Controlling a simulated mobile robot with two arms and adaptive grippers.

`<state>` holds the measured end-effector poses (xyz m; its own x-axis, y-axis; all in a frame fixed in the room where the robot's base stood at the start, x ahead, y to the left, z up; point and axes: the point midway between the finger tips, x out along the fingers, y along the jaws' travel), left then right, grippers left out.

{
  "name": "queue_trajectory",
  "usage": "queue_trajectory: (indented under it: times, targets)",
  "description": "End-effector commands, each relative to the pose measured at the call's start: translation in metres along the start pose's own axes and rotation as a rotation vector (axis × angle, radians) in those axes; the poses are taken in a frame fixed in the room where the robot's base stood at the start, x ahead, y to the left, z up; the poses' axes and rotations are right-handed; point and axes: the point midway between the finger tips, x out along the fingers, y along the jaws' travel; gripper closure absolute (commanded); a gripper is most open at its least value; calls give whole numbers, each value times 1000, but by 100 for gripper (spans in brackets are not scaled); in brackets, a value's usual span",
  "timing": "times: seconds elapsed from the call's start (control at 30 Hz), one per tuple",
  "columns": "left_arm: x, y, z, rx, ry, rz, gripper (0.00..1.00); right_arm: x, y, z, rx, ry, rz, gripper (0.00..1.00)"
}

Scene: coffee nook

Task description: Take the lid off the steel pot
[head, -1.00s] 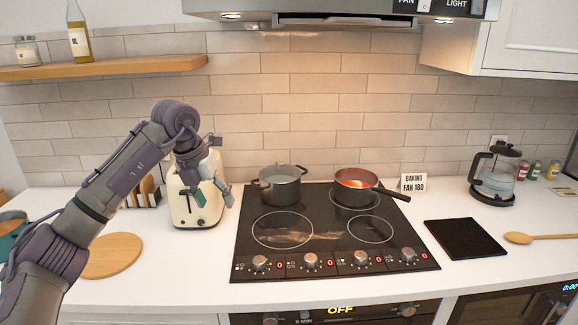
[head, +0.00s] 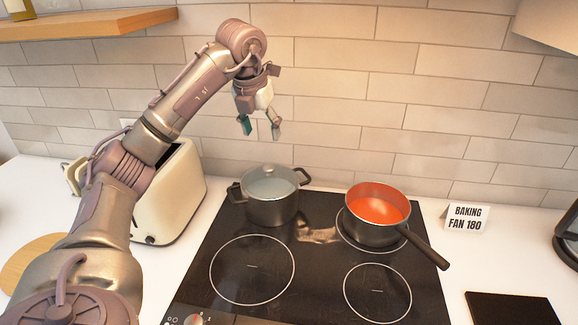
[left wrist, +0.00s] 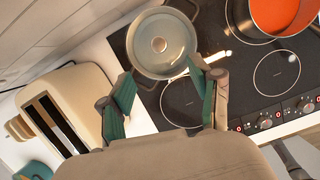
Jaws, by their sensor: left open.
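The steel pot (head: 272,211) stands on the back left of the hob, with a handle on each side. Its pale, glassy lid (head: 285,187) sits on top with a round knob in the middle. My left gripper (head: 260,130) is open and empty, pointing down above the pot, with a clear gap to the lid. In the left wrist view the lid (left wrist: 174,61) and its knob lie just beyond the spread fingertips (left wrist: 160,68). My right gripper is in neither view.
An orange-lined pan (head: 378,203) stands right of the pot, its handle pointing front right. A cream toaster (head: 168,205) stands on the left, behind my arm. The front of the black hob (head: 318,280) is clear. A sign (head: 465,217) stands right of the pan.

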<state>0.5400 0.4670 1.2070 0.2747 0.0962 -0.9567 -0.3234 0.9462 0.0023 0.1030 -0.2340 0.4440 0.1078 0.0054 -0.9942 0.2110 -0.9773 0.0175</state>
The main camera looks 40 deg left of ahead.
Motion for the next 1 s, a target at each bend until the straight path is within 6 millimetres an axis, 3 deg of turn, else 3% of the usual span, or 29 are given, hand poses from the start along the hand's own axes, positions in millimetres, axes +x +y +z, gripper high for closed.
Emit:
queue_trajectory:
  times: [0.1,0.3,0.5,0.67,1.0]
  targets:
    - [8,0,0,0,3,1,37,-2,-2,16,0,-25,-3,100]
    - [47,1,-1,0,7,2,37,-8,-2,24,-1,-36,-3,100]
    - [78,0,0,0,4,0,37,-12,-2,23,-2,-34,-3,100]
    - [88,0,0,0,2,0,37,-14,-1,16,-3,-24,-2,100]
    - [132,2,-1,0,3,-1,37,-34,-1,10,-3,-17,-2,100]
